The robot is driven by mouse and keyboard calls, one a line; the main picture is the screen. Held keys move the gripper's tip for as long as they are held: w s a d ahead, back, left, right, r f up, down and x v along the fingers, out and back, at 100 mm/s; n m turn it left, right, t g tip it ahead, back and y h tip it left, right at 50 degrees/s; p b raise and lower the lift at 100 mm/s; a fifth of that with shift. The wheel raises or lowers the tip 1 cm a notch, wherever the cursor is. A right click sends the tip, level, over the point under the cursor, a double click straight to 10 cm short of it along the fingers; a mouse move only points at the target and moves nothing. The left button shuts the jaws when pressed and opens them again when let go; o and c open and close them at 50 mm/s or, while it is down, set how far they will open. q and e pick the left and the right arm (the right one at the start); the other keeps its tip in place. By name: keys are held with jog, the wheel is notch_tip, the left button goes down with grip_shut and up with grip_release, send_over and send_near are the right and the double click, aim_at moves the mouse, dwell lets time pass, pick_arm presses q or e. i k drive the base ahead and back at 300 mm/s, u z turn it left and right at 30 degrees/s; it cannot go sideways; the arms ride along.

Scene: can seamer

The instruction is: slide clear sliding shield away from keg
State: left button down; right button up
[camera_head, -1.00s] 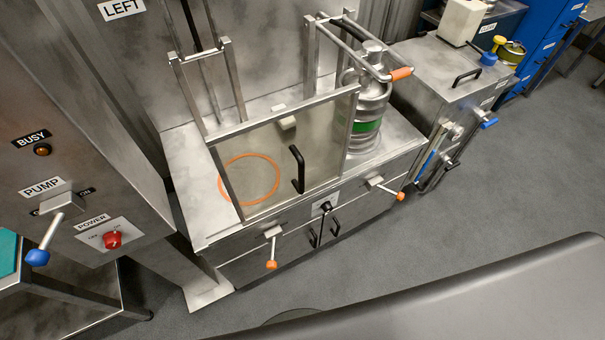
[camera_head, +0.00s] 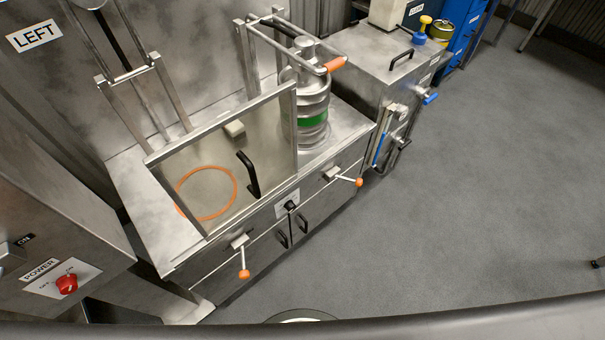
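The clear sliding shield (camera_head: 270,135) is a framed see-through panel with a black vertical handle (camera_head: 249,174). It stands at the front of the steel bench, over its left and middle part, with an orange ring (camera_head: 207,192) on the bench top showing through it. The steel keg (camera_head: 313,118) with a green band stands on the bench at the shield's right end. The shield's right edge overlaps the keg's left side in this view. Neither of my grippers is in view.
A raised tubular frame with an orange grip (camera_head: 335,64) is above the keg. Levers with orange knobs (camera_head: 244,273) stick out from the bench front. A control cabinet with a red power knob (camera_head: 66,284) stands at left. Grey floor (camera_head: 450,190) is open at right.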

aim_at(217, 173)
jog(key=z, duration=1.65)
jog(key=k, duration=1.35)
jog(key=u, duration=2.35)
